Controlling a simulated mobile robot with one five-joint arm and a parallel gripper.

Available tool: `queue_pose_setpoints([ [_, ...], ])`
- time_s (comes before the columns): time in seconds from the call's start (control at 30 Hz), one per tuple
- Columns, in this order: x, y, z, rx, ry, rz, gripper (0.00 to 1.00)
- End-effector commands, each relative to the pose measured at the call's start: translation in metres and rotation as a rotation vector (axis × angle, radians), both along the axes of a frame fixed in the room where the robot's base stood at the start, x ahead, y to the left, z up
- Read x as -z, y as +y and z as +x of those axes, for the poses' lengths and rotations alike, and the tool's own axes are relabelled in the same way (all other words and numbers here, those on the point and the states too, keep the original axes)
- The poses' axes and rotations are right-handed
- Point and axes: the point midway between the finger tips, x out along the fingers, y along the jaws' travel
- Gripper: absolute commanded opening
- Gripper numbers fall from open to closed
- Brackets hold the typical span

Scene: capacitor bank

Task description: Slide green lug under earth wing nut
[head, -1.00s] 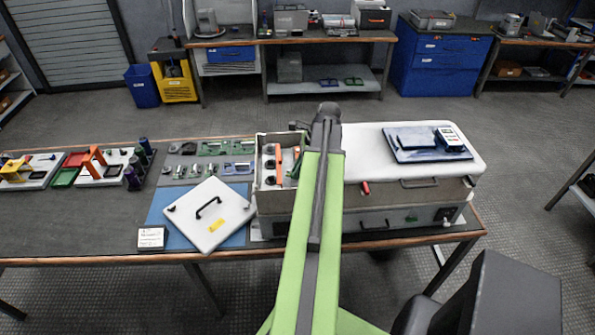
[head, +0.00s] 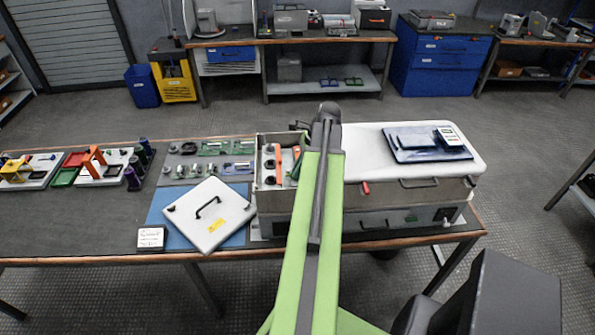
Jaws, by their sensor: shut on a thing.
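The open capacitor bank case (head: 262,202) stands on the bench, left of my arm. Inside it are dark round parts and orange-red parts (head: 278,155). A small green piece (head: 294,172) shows at the left edge of my arm, partly covered by it. I cannot tell whether it is the green lug. The earth wing nut cannot be made out. My green arm runs up the middle and covers the right part of the opening. My gripper's fingers are hidden behind the arm.
A long white cover (head: 360,160) lies right of the opening, with a blue tablet-like panel (head: 408,148) on it. A white lid with a black handle (head: 190,222) lies on a blue mat (head: 157,205). Trays of coloured parts fill the left bench. The front left bench is clear.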

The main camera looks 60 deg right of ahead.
Motion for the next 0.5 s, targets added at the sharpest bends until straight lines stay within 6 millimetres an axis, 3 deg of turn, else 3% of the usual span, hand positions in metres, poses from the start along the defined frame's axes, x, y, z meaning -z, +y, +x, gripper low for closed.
queue_pose_setpoints([
  [0.5,0.0,-0.0072,-0.0098,0.001,0.0,0.0,0.0],
])
